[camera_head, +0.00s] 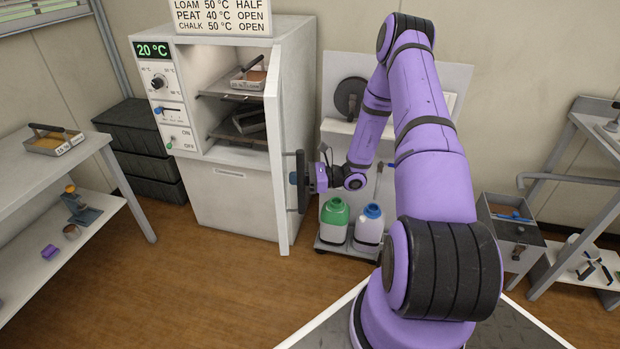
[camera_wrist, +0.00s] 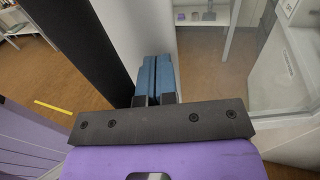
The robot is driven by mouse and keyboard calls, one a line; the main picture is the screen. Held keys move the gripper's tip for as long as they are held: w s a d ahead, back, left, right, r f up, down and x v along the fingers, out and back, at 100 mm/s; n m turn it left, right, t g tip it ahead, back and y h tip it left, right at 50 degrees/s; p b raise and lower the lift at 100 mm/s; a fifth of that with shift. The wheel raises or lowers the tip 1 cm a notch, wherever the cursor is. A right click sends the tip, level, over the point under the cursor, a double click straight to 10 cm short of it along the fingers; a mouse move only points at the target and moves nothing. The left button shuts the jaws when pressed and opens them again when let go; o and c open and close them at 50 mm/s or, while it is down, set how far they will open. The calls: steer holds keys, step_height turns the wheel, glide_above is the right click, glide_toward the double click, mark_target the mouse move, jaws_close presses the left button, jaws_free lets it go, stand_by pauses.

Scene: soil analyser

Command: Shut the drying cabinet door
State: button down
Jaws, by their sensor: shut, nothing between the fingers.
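The drying cabinet (camera_head: 232,195) is a white box with a green 20 °C display. Its door (camera_head: 283,110) stands wide open, swung out from the cabinet's right side. A dark upright handle (camera_head: 300,165) is on the door's outer face; it shows as a thick black bar (camera_wrist: 88,45) in the wrist view. My gripper (camera_head: 305,179) is at the door's outer side, beside the handle. In the wrist view its blue fingers (camera_wrist: 156,76) are together and empty, close to the pale door panel (camera_wrist: 146,25). I cannot tell whether they touch it.
Trays (camera_head: 249,80) sit on the shelves inside the cabinet. Green-topped and blue-topped bottles (camera_head: 334,221) stand low, right of the door. A side table (camera_head: 30,180) is at the left, black crates (camera_head: 137,139) behind it. The floor before the cabinet is clear.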

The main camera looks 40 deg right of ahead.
steer(key=shift+w+a, duration=0.35)
steer(key=shift+a, duration=0.15)
